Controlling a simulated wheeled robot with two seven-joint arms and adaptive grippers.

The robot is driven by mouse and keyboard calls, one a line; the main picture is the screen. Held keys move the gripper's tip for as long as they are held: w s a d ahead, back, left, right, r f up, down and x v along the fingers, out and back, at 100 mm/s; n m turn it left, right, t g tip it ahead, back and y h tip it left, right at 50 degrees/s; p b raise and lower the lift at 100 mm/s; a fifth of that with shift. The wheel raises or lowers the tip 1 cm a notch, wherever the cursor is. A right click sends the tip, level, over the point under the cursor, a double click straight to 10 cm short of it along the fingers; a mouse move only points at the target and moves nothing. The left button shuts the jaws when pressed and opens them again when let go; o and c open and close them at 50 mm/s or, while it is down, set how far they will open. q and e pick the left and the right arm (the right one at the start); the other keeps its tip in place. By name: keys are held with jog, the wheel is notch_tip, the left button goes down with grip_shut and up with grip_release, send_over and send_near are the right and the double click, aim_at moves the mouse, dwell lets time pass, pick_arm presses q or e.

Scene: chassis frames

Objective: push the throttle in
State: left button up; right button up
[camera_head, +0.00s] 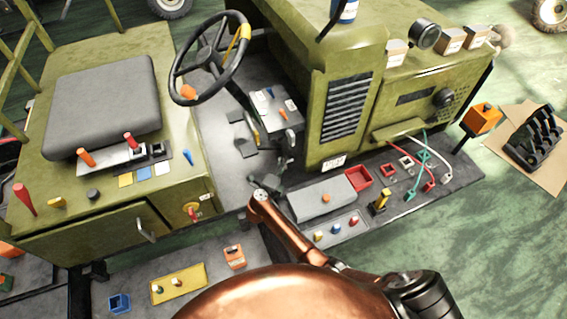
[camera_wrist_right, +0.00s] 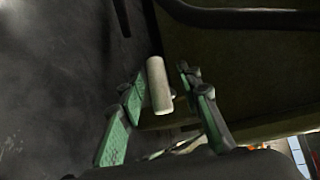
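My right gripper (camera_wrist_right: 160,75) shows in the right wrist view with its two green-padded fingers apart. A pale, short cylinder (camera_wrist_right: 159,87) lies between the fingertips, with a small gap visible on each side. I cannot tell from these frames whether this cylinder is the throttle. In the head view my right arm reaches in from the bottom, and its dark end (camera_head: 267,182) is over the floor between the seat box and the hood. Orange and red levers (camera_head: 88,157) stand beside the seat. No lever is clearly identifiable as the throttle. My left gripper is not in view.
The black steering wheel (camera_head: 209,58) stands above the footwell. The olive hood (camera_head: 345,100) rises right of it, and the grey seat (camera_head: 105,105) is at left. A grey box (camera_head: 318,199) and a red tray (camera_head: 358,178) sit near my arm.

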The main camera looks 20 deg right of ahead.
jog(key=shift+a, duration=0.1)
jog(key=shift+s+a, duration=0.1)
jog(key=v, duration=0.7)
jog(key=shift+s, duration=0.1)
dwell(0.3)
